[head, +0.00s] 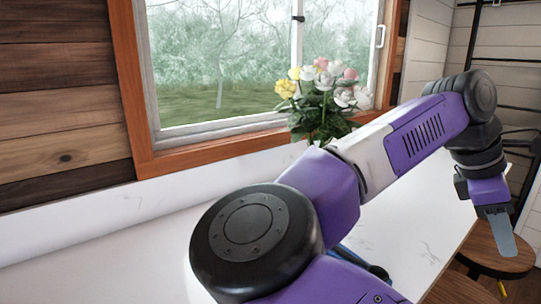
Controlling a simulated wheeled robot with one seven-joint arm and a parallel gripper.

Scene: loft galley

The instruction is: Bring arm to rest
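My arm is purple, white and black. It stretches from the bottom middle of the head view up to the right, over the white counter (440,215). Its elbow is raised at the upper right, and the wrist bends down from there. My gripper (503,247) points downward past the counter's right end, in front of a round wooden stool. Only one flat grey finger shows clearly, so its opening cannot be told. No held object is visible.
A vase-like bunch of flowers (322,100) stands by the window (215,60), behind my arm. A blue thing (358,262) is partly hidden under the arm. A wooden stool (480,252) stands at the right, near a black metal frame (470,40). The counter's left part is clear.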

